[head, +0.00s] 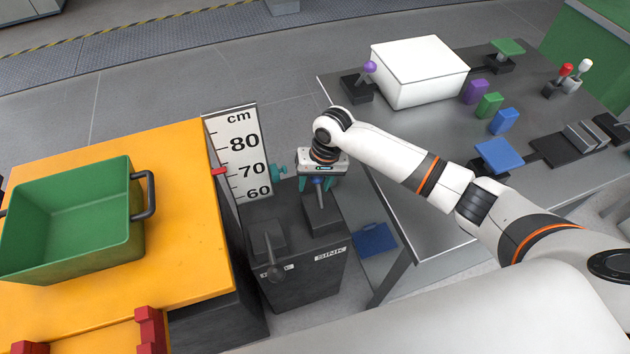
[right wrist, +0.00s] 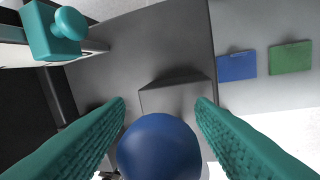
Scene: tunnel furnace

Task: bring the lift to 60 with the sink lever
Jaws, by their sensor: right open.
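The lift is an orange platform (head: 190,250) at the left, with a red pointer (head: 218,171) near the 70 mark of the cm scale (head: 238,150). The sink lever has a blue knob (head: 318,181) and stands on the right of a dark control box (head: 310,275), above the SINK label. My right gripper (head: 318,188) is over this lever. In the right wrist view, the blue knob (right wrist: 158,148) is large between its two open teal fingers (right wrist: 160,110), with gaps visible at both sides. My left gripper is not in view.
A second lever (head: 270,260) with a dark knob stands left on the box. A teal clamp (head: 278,171) sits at the scale's edge. A green bin (head: 75,215) is on the platform. At the right, a grey table (head: 425,215) holds a white box (head: 420,70) and coloured blocks.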

